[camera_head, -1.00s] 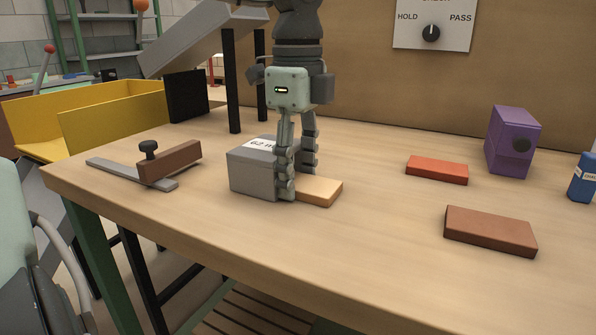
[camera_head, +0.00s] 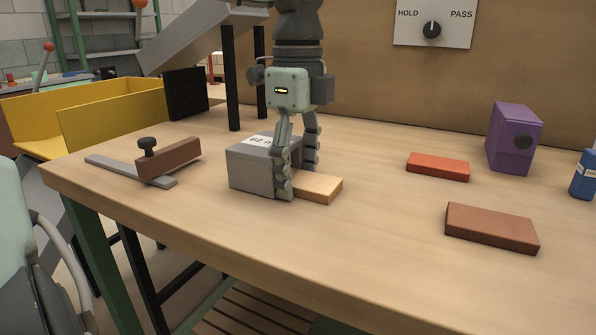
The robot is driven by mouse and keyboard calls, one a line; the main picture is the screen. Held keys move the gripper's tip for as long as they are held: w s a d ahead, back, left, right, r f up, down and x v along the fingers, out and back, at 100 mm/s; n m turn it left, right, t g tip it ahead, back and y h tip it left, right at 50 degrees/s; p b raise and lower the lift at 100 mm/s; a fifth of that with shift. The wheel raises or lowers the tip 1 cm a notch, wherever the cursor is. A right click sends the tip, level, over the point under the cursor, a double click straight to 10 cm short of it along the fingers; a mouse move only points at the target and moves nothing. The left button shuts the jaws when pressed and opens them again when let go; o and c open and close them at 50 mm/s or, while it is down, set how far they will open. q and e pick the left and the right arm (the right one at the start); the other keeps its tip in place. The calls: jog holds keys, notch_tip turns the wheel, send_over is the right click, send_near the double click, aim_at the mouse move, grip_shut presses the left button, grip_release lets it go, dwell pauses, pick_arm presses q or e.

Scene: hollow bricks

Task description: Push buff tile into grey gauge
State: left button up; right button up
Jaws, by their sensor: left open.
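The grey gauge (camera_head: 251,172) is a box with a white label on top, standing left of the table's middle. The buff tile (camera_head: 318,187) lies flat on the table against the gauge's right side. Its left end is hidden behind my finger, so I cannot tell how far it is inside the gauge. My left gripper (camera_head: 297,180) points straight down, with one finger in front and one behind, around the place where tile and gauge meet. It is open. My right gripper is not in view.
A red tile (camera_head: 438,167) and a brown brick (camera_head: 490,228) lie to the right. A brown block with a knob (camera_head: 168,157) sits on a grey strip at left. The front table is clear.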

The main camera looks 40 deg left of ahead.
aim_at(297, 177)
pick_arm(q)
jog(key=shift+w+a+r, duration=0.1)
jog(key=shift+a+r, duration=0.05)
jog(key=shift+r, duration=0.05)
jog(key=shift+c, duration=0.3)
jog(key=o, duration=0.5)
jog(key=shift+o, duration=0.2)
jog(key=shift+r, duration=0.1)
jog(key=shift+w+r, duration=0.1)
jog(key=shift+r, duration=0.3)
notch_tip(297, 177, up, 11)
